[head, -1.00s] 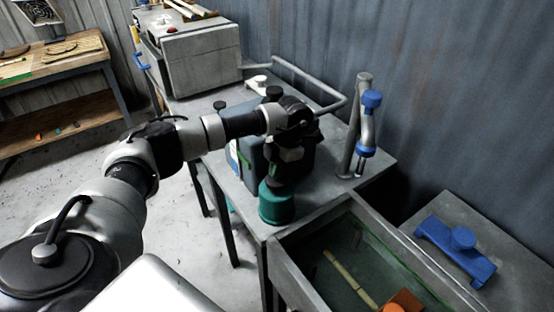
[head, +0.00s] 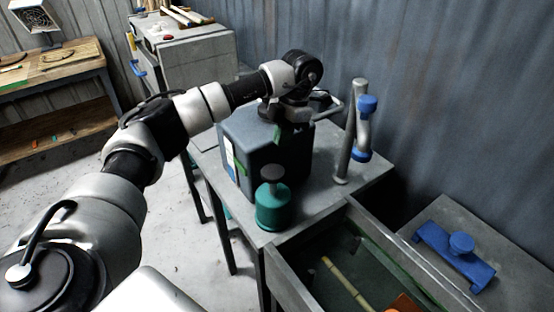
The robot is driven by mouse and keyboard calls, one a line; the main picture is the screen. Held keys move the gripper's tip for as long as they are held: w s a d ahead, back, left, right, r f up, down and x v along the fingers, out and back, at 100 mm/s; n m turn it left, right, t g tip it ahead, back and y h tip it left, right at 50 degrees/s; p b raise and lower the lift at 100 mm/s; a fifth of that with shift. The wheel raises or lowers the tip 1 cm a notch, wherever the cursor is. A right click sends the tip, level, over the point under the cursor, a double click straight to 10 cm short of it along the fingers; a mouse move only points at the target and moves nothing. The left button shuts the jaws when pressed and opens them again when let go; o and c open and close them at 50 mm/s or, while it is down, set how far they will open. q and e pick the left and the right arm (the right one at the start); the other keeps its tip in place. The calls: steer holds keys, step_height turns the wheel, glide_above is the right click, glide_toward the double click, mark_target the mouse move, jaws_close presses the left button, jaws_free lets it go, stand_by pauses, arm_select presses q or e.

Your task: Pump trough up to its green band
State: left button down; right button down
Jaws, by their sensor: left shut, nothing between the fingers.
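The trough (head: 290,278) is a grey rectangular tank at the bottom right, holding dark greenish water and a tan cane (head: 345,283). A green line runs along its inner far wall (head: 395,262). A teal pump-like canister (head: 273,207) with a grey knob (head: 271,174) on top stands on the grey table, just left of the trough. My left arm reaches in from the left. Its gripper (head: 280,135) points down over the dark boxy tank (head: 250,150), behind the canister and apart from its knob; its fingers are mostly hidden. My right gripper does not show.
A grey upright pipe with a blue-handled spout (head: 364,128) stands at the table's right side. A blue clamp-like piece (head: 455,254) lies on a grey surface at right. An orange object (head: 405,304) is in the trough. A wooden bench (head: 60,70) stands far left.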

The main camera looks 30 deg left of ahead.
arm_select(q)
steer(key=shift+v, duration=1)
steer(key=shift+s, duration=0.1)
stand_by(1.1)
steer(key=r+b, duration=0.4)
steer(key=r, duration=0.1)
steer(key=shift+s+r, duration=0.15)
steer(key=shift+s, duration=0.05)
steer(key=shift+d+b, duration=0.1)
steer(key=shift+b, duration=0.2)
